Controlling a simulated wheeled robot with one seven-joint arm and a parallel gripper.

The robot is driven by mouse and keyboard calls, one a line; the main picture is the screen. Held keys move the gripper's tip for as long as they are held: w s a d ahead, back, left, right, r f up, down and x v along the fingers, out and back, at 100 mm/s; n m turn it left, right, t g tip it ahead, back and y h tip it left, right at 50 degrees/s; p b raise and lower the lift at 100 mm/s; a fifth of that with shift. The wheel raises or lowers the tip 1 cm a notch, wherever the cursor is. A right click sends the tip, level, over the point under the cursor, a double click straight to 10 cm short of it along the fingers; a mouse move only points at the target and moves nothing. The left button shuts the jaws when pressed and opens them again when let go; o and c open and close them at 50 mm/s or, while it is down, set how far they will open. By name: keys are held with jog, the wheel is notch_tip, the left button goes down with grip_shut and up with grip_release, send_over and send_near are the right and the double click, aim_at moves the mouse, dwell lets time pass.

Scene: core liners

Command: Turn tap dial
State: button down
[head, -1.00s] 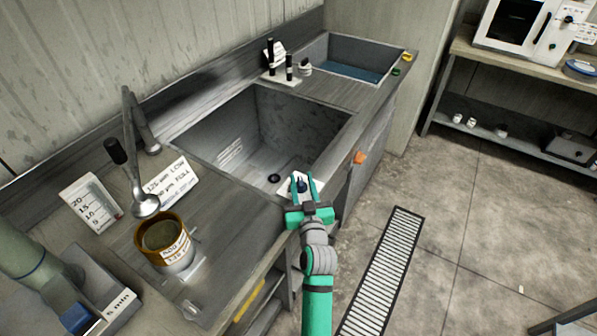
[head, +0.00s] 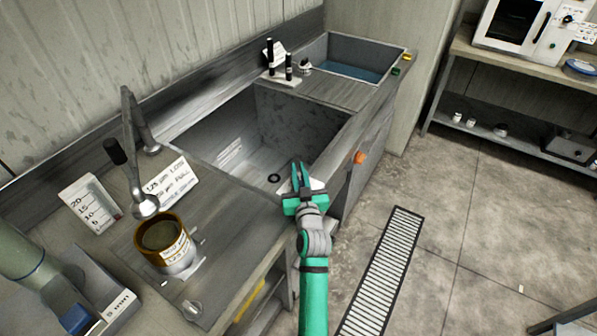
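A small white plate (head: 317,184) sits at the front rim of the large sink (head: 235,140). The dark blue dial seen on it earlier is now hidden behind my gripper (head: 299,167). My green gripper is over the plate with its fingers pointing away from me. The fingers look close together, with a narrow gap. Whether they touch the dial cannot be seen. The grey tap (head: 130,145) with a black handle end stands at the left, its round head over a brown-rimmed pot (head: 163,240).
An orange knob (head: 360,157) is on the sink's front, right of my gripper. Black-handled taps (head: 279,65) stand by a second basin (head: 350,62) holding blue water. Signs (head: 171,184) stand on the left counter.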

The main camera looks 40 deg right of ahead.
aim_at(290, 183)
jog(key=shift+n+t+y, duration=0.3)
jog(key=shift+n+y, duration=0.1)
jog(key=shift+y, duration=0.1)
jog(key=shift+w+a+n+t+y, duration=0.1)
jog(key=shift+a+n+t+y, duration=0.15)
jog(key=shift+n+y, duration=0.65)
jog(key=shift+w+a+n+t+y, duration=0.1)
jog(key=shift+a+n+t+y, duration=0.3)
jog(key=shift+y, duration=0.85)
jog(key=shift+a+n+t+y, duration=0.1)
jog(key=shift+n+t+y, duration=0.05)
jog(key=shift+n+y, duration=0.8)
jog(key=n+y, duration=0.1)
jog(key=y, duration=0.1)
jog(key=a+n+y, duration=0.1)
jog(key=y, duration=0.2)
jog(key=shift+n, duration=0.35)
jog(key=shift+s+a+n+g+y, duration=0.1)
jog(key=shift+a+n+g+y, duration=0.1)
jog(key=shift+n+g+y, duration=0.4)
jog(key=shift+a+n+g+y, duration=0.15)
jog(key=shift+n+y, duration=0.25)
jog(key=shift+y, duration=0.5)
jog(key=shift+f, duration=0.1)
jog(key=c, duration=1.8)
grip_release()
jog(key=shift+o, duration=0.2)
jog(key=shift+s, duration=0.1)
